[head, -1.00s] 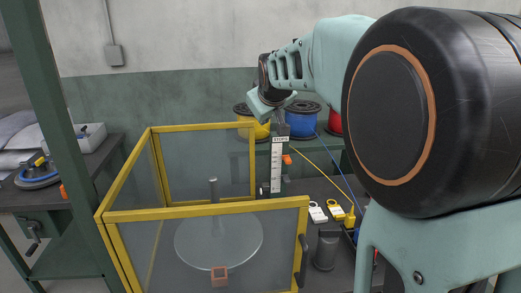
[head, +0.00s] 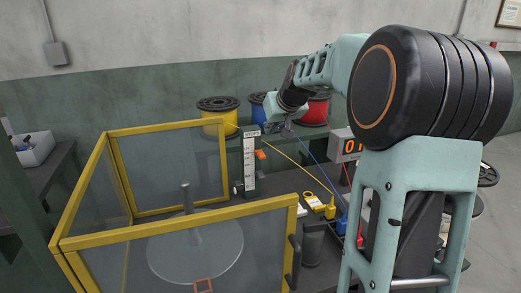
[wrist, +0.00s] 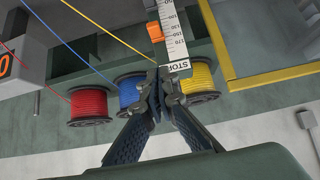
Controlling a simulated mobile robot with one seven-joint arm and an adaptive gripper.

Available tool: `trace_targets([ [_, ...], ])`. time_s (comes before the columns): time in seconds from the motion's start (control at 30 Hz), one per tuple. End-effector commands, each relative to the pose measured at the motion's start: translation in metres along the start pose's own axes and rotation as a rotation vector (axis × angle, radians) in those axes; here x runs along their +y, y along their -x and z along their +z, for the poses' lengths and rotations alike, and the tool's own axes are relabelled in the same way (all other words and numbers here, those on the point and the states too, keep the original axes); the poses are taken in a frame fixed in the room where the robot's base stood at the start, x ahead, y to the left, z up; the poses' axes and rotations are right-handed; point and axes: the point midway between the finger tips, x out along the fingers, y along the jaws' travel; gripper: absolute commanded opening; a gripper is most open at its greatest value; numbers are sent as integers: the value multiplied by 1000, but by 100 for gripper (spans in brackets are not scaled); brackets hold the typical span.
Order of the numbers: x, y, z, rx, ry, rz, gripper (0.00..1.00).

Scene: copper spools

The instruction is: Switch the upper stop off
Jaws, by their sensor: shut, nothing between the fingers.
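The stop post (head: 249,165) stands behind the yellow-framed guard, with a white numbered scale and a "STOPS" label at its top. An orange stop (head: 261,155) sticks out to the right of its upper part. My gripper (head: 272,128) is shut and empty, beside the top of the post. In the wrist view the fingertips (wrist: 160,73) meet near the label, apart from the orange stop. I cannot tell the stop's setting.
Yellow (head: 218,118), blue (wrist: 131,93) and red (head: 314,110) spools stand behind the post. Yellow, blue and red wires run down to the bench. The guard (head: 180,222) encloses a round plate (head: 195,255). A display box (head: 347,147) stands to the right.

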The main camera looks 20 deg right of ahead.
Motion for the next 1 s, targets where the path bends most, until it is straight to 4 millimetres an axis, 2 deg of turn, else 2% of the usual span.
trace_targets([
  [0.43, 4, 0, 1, 0, -13, -3, 0],
  [0.57, 3, -6, 2, -1, -13, -5, 0],
  [0.77, 3, -35, 2, -2, -12, -6, 0],
  [1.0, 2, -81, 2, -2, -13, -5, 0],
])
